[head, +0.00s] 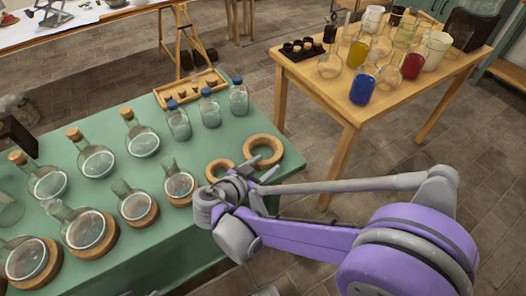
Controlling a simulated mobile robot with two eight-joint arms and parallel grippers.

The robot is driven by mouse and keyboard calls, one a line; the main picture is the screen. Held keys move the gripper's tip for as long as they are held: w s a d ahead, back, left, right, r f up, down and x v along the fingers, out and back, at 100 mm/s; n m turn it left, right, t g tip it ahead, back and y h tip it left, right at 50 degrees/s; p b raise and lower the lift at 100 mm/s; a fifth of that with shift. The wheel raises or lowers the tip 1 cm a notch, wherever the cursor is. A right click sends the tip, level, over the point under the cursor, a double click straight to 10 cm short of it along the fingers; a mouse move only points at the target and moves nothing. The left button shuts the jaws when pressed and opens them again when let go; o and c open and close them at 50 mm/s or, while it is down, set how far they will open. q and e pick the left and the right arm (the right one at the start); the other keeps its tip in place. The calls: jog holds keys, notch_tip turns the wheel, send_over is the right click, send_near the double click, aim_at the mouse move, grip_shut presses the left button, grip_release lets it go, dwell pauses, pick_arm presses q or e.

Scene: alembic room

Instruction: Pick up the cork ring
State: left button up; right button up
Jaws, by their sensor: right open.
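Two empty cork rings lie on the green table (185,246) near its right edge. The larger cork ring (275,151) is farther back and to the right. The smaller cork ring (212,166) is just left of it, and its front is partly hidden. My right gripper (262,178) is open and empty at the near side of these rings. Whether it touches either ring I cannot tell. Several more cork rings sit under round flasks (137,206) at the front of the table. My left gripper is not in view.
Stoppered flasks (143,144) and small blue-capped bottles (179,124) stand left of and behind the rings. A wooden tray (170,90) of corks lies at the back. A wooden table (330,98) with coloured flasks stands at the right, across a floor gap.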

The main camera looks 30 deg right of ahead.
aim_at(276, 157)
jog(key=b+x, duration=0.1)
jog(key=x, duration=0.4)
jog(key=shift+d, duration=0.25)
grip_shut()
